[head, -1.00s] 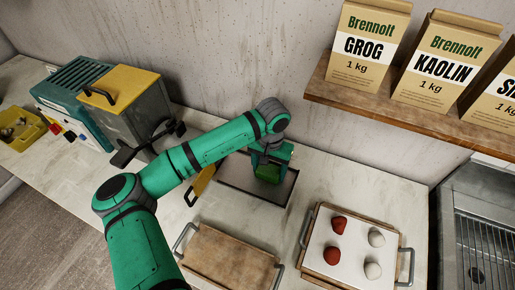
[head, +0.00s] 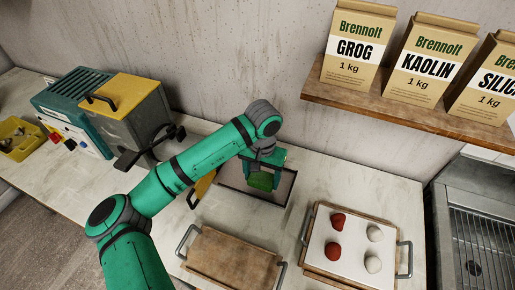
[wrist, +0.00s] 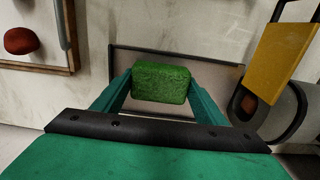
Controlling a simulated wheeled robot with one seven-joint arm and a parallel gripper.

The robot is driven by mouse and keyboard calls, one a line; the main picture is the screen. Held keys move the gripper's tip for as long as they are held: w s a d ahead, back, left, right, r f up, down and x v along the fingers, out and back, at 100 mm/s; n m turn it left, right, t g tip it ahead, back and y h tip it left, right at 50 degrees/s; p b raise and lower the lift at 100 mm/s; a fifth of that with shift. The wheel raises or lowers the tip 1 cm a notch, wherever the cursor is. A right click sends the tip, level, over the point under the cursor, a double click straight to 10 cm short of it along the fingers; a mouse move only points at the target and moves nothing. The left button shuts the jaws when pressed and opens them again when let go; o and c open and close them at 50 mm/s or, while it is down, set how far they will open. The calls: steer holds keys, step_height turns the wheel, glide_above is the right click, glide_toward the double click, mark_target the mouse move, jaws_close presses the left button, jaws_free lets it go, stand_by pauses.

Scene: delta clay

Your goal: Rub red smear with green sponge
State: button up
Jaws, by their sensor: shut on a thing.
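My gripper (head: 264,172) is shut on the green sponge (head: 261,182). The sponge is a rough green block, held between both fingers in the wrist view (wrist: 161,83). It is over the shallow dark-rimmed tray (head: 284,192), whose grey bare surface also shows behind the sponge in the wrist view (wrist: 210,76). I cannot tell whether the sponge touches the tray. I cannot make out a red smear; the sponge and gripper hide part of the tray.
A wooden board with handles (head: 232,257) lies in front of the tray. At right, a white-topped board (head: 352,256) holds red and white lumps. A shelf (head: 400,105) with bags overhangs behind. A yellow-lidded machine (head: 128,83) stands left.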

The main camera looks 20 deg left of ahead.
steer(key=shift+d+r, duration=0.1)
steer(key=shift+r, duration=1.7)
steer(key=shift+w+r, duration=0.15)
steer(key=shift+r, duration=0.05)
steer(key=shift+s, duration=0.2)
